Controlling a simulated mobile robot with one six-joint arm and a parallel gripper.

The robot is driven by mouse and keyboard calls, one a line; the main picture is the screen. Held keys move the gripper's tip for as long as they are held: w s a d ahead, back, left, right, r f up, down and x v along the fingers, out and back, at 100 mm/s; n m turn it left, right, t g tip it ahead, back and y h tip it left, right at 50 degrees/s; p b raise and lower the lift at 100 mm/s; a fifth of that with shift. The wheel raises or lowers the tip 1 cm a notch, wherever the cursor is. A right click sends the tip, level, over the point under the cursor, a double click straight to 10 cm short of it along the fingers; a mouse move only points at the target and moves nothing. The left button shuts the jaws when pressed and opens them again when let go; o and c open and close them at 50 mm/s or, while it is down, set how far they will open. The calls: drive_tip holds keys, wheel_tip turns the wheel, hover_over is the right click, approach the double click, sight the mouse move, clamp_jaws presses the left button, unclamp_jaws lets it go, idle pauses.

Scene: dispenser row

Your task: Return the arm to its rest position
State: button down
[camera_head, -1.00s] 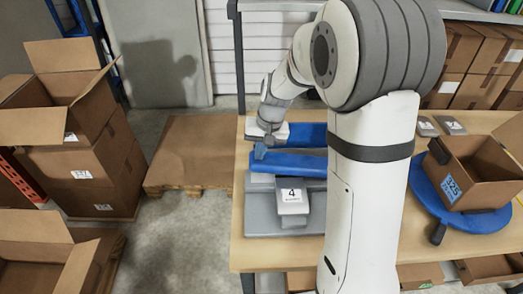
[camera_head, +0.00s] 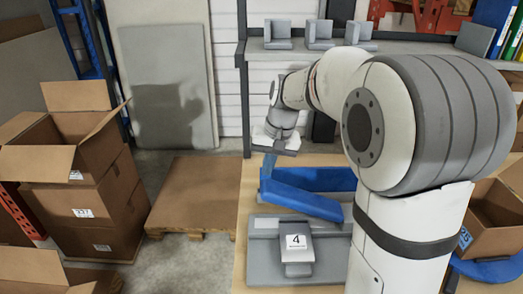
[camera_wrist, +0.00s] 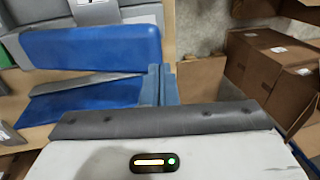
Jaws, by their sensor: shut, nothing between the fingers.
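My arm reaches across the right half of the head view, and my gripper (camera_head: 268,163) hangs over the far left part of the table, above a blue tray-like part. Its blue fingers (camera_wrist: 162,84) show in the wrist view, closed together with nothing between them. The blue part (camera_head: 303,195) lies behind the grey dispenser marked 4 (camera_head: 297,250). In the wrist view the blue part (camera_wrist: 90,50) is just left of the fingers. I cannot tell whether the fingers touch it.
A wooden table (camera_head: 243,225) carries these things. Stacked cardboard boxes (camera_head: 105,195) stand on the left, beside a low pallet (camera_head: 195,195). A shelf with grey holders (camera_head: 320,32) is behind. An open box (camera_head: 495,215) sits at right, partly hidden by my arm.

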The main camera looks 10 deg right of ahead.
drive_tip(key=shift+s, duration=0.1)
drive_tip(key=s+d+t+h, duration=0.1)
drive_tip(key=s+d, duration=0.2)
drive_tip(key=s, duration=0.8)
drive_tip(key=s+d+f+n+t+h, duration=0.1)
drive_tip(key=s+d, duration=0.2)
drive_tip(key=s, duration=0.8)
drive_tip(key=shift+d, duration=0.1)
